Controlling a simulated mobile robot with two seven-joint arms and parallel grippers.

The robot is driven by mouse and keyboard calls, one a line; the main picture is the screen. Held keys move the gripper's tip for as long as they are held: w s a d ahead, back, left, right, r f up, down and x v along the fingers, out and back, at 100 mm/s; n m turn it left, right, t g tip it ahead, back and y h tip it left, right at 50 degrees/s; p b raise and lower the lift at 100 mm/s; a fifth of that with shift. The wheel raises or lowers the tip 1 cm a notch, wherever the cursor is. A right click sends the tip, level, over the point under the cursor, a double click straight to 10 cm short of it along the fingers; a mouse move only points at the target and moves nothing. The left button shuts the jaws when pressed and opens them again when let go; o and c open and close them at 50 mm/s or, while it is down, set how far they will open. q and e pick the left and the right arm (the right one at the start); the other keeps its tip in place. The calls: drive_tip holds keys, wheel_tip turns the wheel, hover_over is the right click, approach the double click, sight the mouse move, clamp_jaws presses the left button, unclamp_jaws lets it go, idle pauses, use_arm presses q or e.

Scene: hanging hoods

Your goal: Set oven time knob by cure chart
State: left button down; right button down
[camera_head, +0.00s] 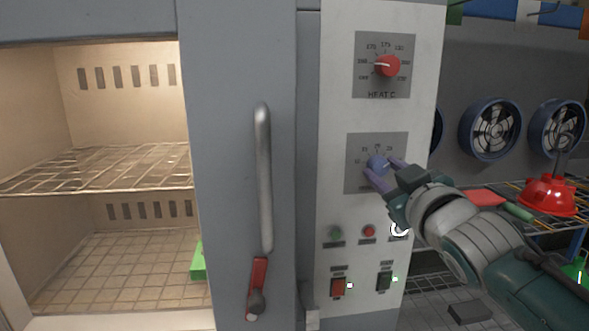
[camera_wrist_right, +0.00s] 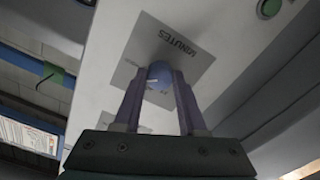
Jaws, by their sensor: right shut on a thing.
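The time knob (camera_head: 376,163) is blue and sits on a grey dial plate (camera_head: 357,181) on the white oven panel, below the red heat knob (camera_head: 387,66). In the right wrist view the time knob (camera_wrist_right: 160,75) is between the two purple fingers, and its plate (camera_wrist_right: 196,52) reads MINUTES. My right gripper (camera_head: 382,172) is shut on the time knob. The pointer setting of the time knob is hard to read. The white pointer of the heat knob points left. No cure chart can be clearly made out. My left gripper is not in view.
A long door handle (camera_head: 263,180) and a red-handled latch (camera_head: 257,285) are left of the panel. The lit oven chamber with a wire rack (camera_head: 100,168) is at the left. Switches (camera_head: 338,287) and lamps sit below the dials. A red bell-shaped thing (camera_head: 549,195) stands on a rack at the right.

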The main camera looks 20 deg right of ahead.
drive_tip(key=n, duration=0.5)
drive_tip(key=shift+n+b, duration=0.35)
drive_tip(key=shift+n, duration=0.05)
drive_tip(key=n, duration=0.9)
drive_tip(key=shift+b, duration=0.3)
drive_tip(key=shift+r+n, duration=0.1)
drive_tip(key=shift+n, duration=2.1)
drive_tip(key=shift+c, duration=2.3)
unclamp_jaws()
drive_tip(key=shift+s, duration=0.1)
